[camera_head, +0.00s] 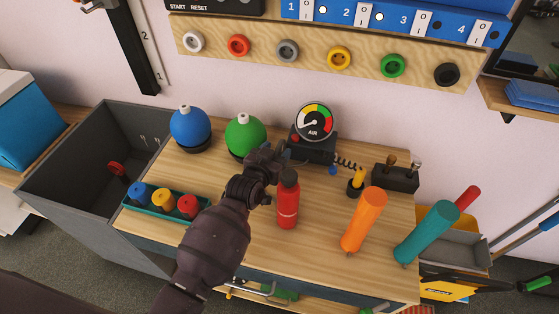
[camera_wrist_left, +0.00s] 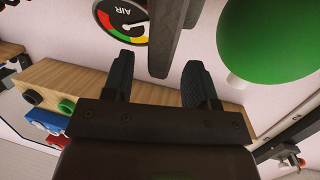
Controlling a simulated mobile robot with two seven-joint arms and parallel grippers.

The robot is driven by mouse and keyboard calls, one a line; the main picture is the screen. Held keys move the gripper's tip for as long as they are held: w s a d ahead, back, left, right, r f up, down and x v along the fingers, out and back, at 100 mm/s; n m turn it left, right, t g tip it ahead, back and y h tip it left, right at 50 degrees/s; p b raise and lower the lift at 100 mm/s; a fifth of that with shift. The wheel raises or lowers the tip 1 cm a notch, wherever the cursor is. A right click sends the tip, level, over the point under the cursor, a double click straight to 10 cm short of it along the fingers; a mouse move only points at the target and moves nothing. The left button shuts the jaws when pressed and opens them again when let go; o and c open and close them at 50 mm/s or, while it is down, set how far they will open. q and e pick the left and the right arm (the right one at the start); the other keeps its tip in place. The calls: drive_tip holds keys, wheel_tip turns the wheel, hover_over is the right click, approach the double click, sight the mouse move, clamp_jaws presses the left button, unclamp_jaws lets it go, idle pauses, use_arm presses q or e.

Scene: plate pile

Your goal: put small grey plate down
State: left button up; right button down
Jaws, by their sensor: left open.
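My left gripper (camera_head: 280,150) is over the back of the wooden bench, between the green ball (camera_head: 245,133) and the air gauge (camera_head: 314,120). Its two dark fingers (camera_wrist_left: 158,78) are spread apart in the left wrist view. A grey, straight-edged piece (camera_wrist_left: 165,40) shows edge-on between and beyond the fingertips. I cannot tell whether it is the small grey plate or whether a finger touches it. No small grey plate can be made out in the head view; the hand hides part of the bench there. My right gripper is not in view.
A red bottle (camera_head: 288,205) stands close beside the left hand. A blue ball (camera_head: 190,125) and a teal tray (camera_head: 162,208) of coloured pieces are left. Orange (camera_head: 364,220) and teal (camera_head: 427,232) cylinders stand right. Bare bench wood (camera_head: 325,215) shows between bottle and orange cylinder.

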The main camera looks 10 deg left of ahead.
use_arm(q)
drive_tip(key=shift+w+d+f, duration=0.1)
drive_tip(key=shift+w, duration=0.35)
drive_tip(key=shift+c, duration=0.5)
clamp_jaws()
idle(0.6)
drive_tip(key=shift+d, duration=0.1)
